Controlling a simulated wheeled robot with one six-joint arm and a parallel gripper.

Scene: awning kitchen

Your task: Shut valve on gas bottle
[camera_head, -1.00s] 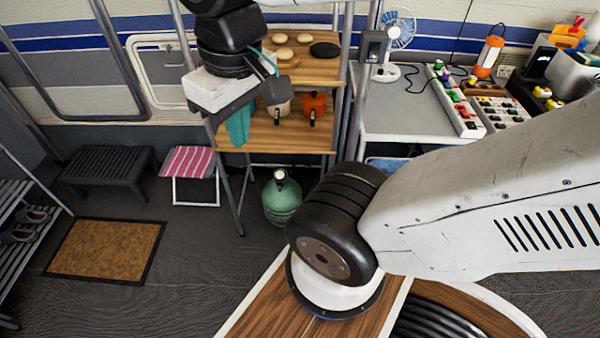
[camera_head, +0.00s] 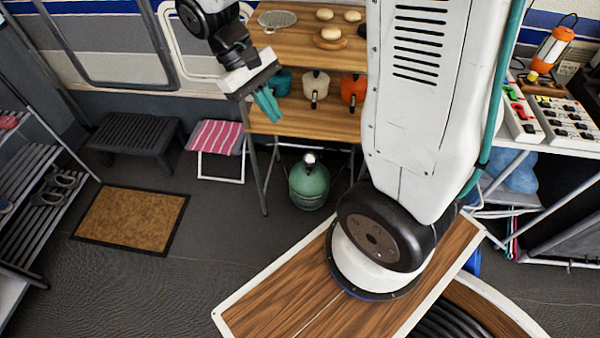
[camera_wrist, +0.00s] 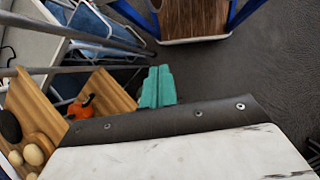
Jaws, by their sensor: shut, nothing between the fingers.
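The green gas bottle (camera_head: 309,184) stands upright on the floor below the wooden shelf unit in the head view. Its grey top, where the valve is, shows at the upper end; the valve's details are too small to tell. My gripper (camera_head: 267,105), with teal fingers, is shut and empty. It hangs in front of the left side of the shelves, higher than the bottle and to its left in the picture. In the wrist view the teal fingers (camera_wrist: 157,87) are together with nothing between them. I cannot make out the bottle in the wrist view.
The wooden shelves (camera_head: 300,116) hold pots and rolls close to my gripper. A pink striped stool (camera_head: 217,138), a dark step (camera_head: 135,136) and a brown doormat (camera_head: 130,218) are at left. A shoe rack (camera_head: 35,200) stands far left. Floor before the bottle is partly open.

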